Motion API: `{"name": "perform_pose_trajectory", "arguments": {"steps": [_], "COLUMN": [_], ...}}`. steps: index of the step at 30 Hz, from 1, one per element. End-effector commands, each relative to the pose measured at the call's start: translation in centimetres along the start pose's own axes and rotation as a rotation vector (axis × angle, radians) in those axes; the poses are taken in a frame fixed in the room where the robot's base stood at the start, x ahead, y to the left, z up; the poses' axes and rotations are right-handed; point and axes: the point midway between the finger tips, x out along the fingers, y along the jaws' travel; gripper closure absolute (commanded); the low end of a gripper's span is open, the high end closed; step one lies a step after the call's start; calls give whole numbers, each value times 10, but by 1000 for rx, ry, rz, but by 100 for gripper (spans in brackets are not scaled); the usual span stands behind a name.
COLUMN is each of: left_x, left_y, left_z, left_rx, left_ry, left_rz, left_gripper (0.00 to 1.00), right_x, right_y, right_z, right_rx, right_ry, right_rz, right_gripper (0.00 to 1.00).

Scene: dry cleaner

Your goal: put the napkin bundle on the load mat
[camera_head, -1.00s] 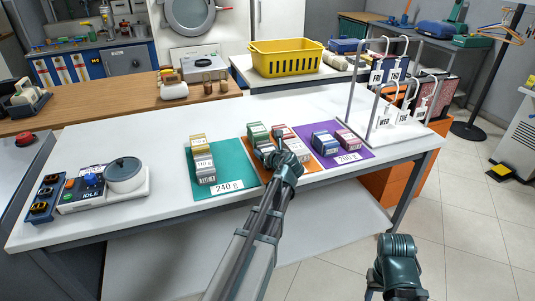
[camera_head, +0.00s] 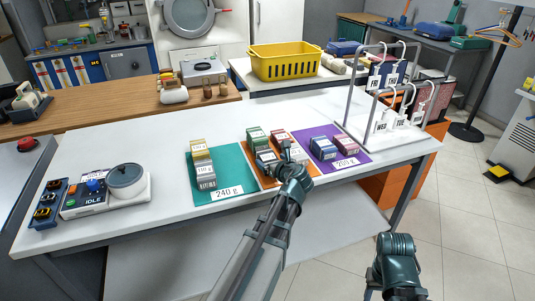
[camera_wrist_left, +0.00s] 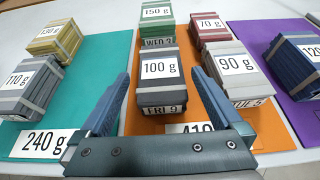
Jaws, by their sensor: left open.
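Several banded cloth bundles with weight labels lie on three coloured mats; which one the task means cannot be told. The teal mat (camera_head: 236,170) is marked 240 g. The orange mat (camera_wrist_left: 145,126) has a partly hidden sign, and the purple mat (camera_head: 325,168) is marked 200 g in the head view. A dark grey bundle labelled 100 g (camera_wrist_left: 160,88) lies on the orange mat, with green 150 g (camera_wrist_left: 157,14), red 70 g (camera_wrist_left: 208,26) and light grey 90 g (camera_wrist_left: 238,66) bundles. My left gripper (camera_head: 291,153) is open, its fingers either side of the 100 g bundle in the wrist view.
A scale with a pot-like top (camera_head: 125,178) stands at the table's left. A white day-labelled rack (camera_head: 385,120) stands at the right end. A yellow basket (camera_head: 287,62) is behind. The white table between scale and teal mat is clear.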

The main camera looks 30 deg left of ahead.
Motion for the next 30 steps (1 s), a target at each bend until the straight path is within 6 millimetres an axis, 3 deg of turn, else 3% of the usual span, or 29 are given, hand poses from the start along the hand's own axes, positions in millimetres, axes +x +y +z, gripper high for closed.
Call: {"name": "perform_pose_trajectory", "arguments": {"steps": [3,9,30], "left_x": [-26,-46,-51], "left_y": [1,0,0], "left_z": [2,1,0], "left_rx": [2,1,1], "left_ry": [-1,0,0], "left_rz": [-2,-1,0], "left_gripper": [0,0,0], "right_x": [-12,-18,-19], "right_y": [1,2,2], "right_z": [1,1,1], "right_rx": [0,0,0], "right_ry": [0,0,0], "right_rz": [0,0,0], "right_gripper": [50,50,50]}}
